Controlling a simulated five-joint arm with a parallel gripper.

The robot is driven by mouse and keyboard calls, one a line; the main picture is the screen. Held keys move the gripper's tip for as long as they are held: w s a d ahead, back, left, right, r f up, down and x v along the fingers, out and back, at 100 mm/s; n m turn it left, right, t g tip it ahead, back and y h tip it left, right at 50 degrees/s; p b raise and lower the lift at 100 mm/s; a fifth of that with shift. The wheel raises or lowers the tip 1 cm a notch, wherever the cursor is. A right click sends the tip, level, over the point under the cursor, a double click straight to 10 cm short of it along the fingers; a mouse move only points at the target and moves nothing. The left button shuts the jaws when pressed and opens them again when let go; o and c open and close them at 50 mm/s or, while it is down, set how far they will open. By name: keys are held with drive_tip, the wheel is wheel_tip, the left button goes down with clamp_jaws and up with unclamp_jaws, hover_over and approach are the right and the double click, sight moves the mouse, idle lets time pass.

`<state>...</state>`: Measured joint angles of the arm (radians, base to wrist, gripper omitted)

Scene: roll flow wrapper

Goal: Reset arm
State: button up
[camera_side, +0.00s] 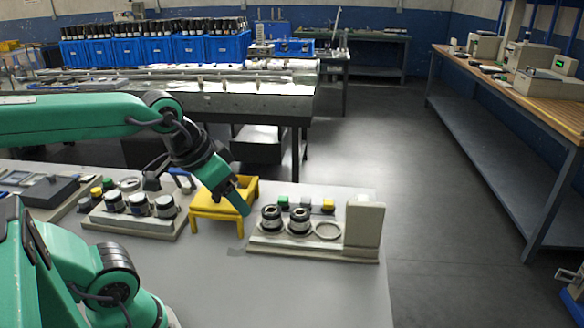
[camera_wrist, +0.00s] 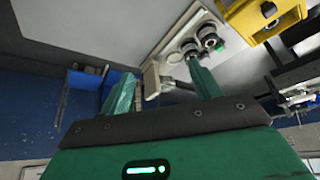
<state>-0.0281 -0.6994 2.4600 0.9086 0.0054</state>
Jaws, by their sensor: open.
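My gripper (camera_side: 238,200) hangs from my green arm, angled down to the right, in the side view. Its two green fingers stand apart and nothing is between them, as the wrist view (camera_wrist: 160,84) also shows. In the side view the fingertips overlap the right edge of the yellow stand (camera_side: 208,213), left of the right-hand fixture (camera_side: 310,249). I cannot tell how high above the table they are. The fixture holds two dark-rimmed round parts (camera_side: 271,218) beside an empty ring seat (camera_side: 328,231). The wrist view shows the yellow stand (camera_wrist: 288,20) at upper right.
A left-hand fixture (camera_side: 130,226) holds several round parts. A beige block (camera_side: 365,226) rises at the right fixture's end. The grey table (camera_side: 290,295) is clear in front. A bench with blue bins (camera_side: 160,49) stands behind, and a long workbench (camera_side: 540,105) at right.

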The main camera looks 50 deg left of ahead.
drive_tip(key=shift+s+d+f, duration=0.25)
drive_tip(key=shift+s+d, duration=0.1)
drive_tip(key=shift+s, duration=0.15)
idle(0.5)
